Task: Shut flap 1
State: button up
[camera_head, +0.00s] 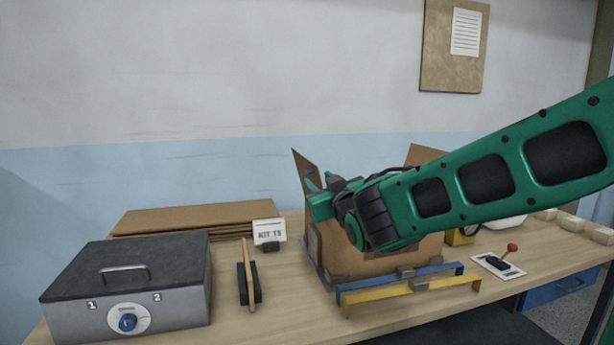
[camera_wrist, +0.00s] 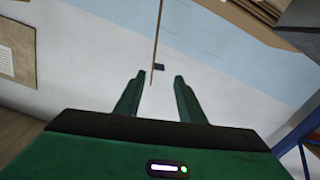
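An open cardboard box (camera_head: 410,262) stands on the bench, its middle largely hidden by my arm. A flap (camera_head: 303,168) stands up at its left end, with a small blue mark. Another raised flap (camera_head: 425,154) shows at the back right. I cannot read a number on either flap. My gripper (camera_head: 318,198) is at the box's left end, close to the left flap. In the wrist view my gripper (camera_wrist: 156,92) is open, with its two green fingers apart. A thin brown edge (camera_wrist: 157,40), seemingly a flap edge-on, lies ahead of the gap; contact cannot be told.
Blue (camera_head: 440,273) and yellow (camera_head: 415,289) bars lie along the box's front. A grey case with a dial (camera_head: 125,290), a brush-like tool (camera_head: 248,280), a KIT 15 sign (camera_head: 269,232) and flat cardboard (camera_head: 185,218) are left. A red-knobbed lever (camera_head: 505,258) is right.

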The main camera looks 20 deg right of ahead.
aim_at(309, 170)
jog(key=w, duration=1)
jog(key=shift+w, duration=0.25)
grip_shut()
